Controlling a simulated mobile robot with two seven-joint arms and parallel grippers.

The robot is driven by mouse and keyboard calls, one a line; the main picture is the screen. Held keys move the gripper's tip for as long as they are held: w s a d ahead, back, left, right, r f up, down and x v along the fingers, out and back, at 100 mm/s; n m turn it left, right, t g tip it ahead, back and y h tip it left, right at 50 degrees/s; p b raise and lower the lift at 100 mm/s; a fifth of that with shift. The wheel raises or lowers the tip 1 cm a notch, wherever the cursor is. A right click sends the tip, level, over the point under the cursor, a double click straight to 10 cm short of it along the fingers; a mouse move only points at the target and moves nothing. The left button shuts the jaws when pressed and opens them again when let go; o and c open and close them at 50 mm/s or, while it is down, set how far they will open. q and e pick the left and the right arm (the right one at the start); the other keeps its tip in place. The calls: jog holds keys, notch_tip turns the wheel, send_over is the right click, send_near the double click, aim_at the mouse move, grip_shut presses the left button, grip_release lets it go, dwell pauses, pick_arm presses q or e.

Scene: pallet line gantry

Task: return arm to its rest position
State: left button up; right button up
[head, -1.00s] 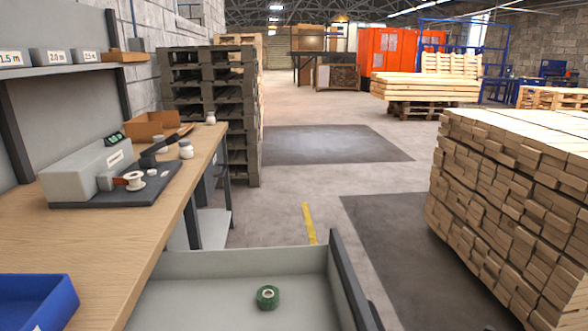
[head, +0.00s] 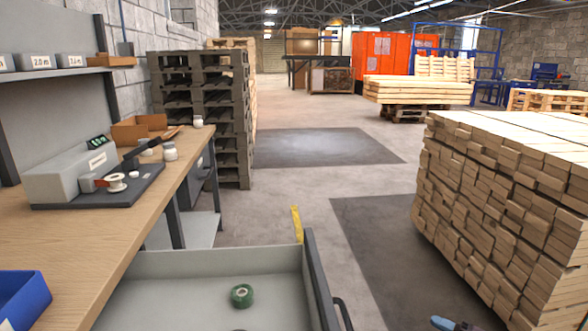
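A small blue and dark grey piece (head: 455,324) shows at the bottom edge, right of the open drawer. It looks like part of my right gripper, but the frame cuts it off and its fingers cannot be made out. My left gripper is not in view. The open grey drawer (head: 205,262) sticks out beside the wooden workbench (head: 95,235). A green tape roll (head: 241,296) lies in it. A dark sliver shows at the bottom edge of the drawer, too cut off to name.
A blue bin (head: 22,297) and a grey device (head: 72,175) with a white spool sit on the bench. A large stack of timber (head: 495,205) stands at the right. Dark pallets (head: 200,115) are stacked behind the bench. The floor between drawer and timber is clear.

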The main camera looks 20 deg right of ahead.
jog(key=s+a+f+m+g+h, duration=0.1)
jog(key=s+a+f+m+h, duration=0.15)
jog(key=s+a+m, duration=0.4)
jog(key=s+a+f+m+g+h, duration=0.15)
jog(key=s+a+m+h, duration=0.25)
jog(key=a, duration=0.5)
jog(key=s+a+r+m+g, duration=0.1)
jog(key=s+a+m+g, duration=0.15)
jog(key=s+a, duration=0.4)
jog(key=s+a+r+m+g, duration=0.1)
jog(key=s+a+r+m, duration=0.15)
jog(key=s, duration=0.65)
pick_arm(q)
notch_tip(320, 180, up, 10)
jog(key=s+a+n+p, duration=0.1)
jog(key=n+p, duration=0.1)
jog(key=p, duration=1.4)
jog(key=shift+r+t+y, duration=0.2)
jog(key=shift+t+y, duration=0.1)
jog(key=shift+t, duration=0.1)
pick_arm(e)
notch_tip(320, 180, up, 10)
jog(key=d+m+h, duration=0.1)
jog(key=m, duration=0.1)
jog(key=shift+s+d+f+t, duration=0.15)
jog(key=shift+s+t, duration=0.15)
jog(key=shift+s, duration=0.1)
jog(key=shift+m, duration=0.25)
